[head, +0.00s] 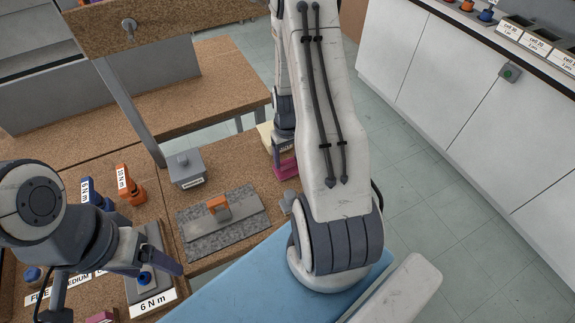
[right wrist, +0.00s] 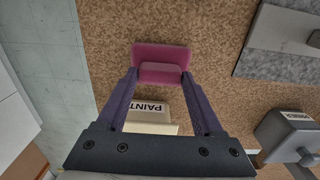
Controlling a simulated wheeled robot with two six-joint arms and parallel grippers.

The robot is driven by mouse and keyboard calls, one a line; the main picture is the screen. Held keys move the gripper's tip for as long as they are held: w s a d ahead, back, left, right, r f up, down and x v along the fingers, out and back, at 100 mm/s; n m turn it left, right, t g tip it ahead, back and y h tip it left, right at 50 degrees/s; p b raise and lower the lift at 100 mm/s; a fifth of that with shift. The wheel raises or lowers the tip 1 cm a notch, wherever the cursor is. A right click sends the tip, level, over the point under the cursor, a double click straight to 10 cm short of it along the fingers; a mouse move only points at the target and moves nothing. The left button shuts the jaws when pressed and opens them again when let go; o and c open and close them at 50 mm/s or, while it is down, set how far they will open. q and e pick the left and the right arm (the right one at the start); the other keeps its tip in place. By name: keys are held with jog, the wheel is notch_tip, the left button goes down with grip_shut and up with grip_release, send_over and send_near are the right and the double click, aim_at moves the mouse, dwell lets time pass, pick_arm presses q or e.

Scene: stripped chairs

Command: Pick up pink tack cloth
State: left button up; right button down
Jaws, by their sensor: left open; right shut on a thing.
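The pink tack cloth (head: 286,168) is by the right edge of the brown bench, partly hidden by my right arm in the head view. In the right wrist view the cloth (right wrist: 162,53) shows as a flat pink piece with a raised middle part. My right gripper (right wrist: 160,76) is shut on that raised part, one finger on each side. Whether the cloth is clear of the bench, I cannot tell. My left gripper (head: 165,265) is open and empty over the 6 N m stand (head: 155,292) with a blue knob.
A cream box labelled PAINT (right wrist: 150,112) lies close to the cloth. A grey trowel with an orange handle (head: 220,207) rests on a grey mat (head: 190,232). A grey lidded box (head: 186,170) and orange and blue tools (head: 131,184) stand further left. A blue surface (head: 235,292) is in front.

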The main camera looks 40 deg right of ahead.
aim_at(287, 160)
jog(key=shift+r, duration=0.55)
notch_tip(287, 160, up, 2)
jog(key=shift+r+b, duration=0.25)
jog(key=shift+b, duration=0.35)
jog(key=s+d+r+b, duration=0.2)
jog(key=s+d+r, duration=0.3)
jog(key=s, duration=0.5)
notch_tip(287, 160, up, 2)
jog(key=shift+s+d+r, duration=0.2)
jog(key=shift+s, duration=0.05)
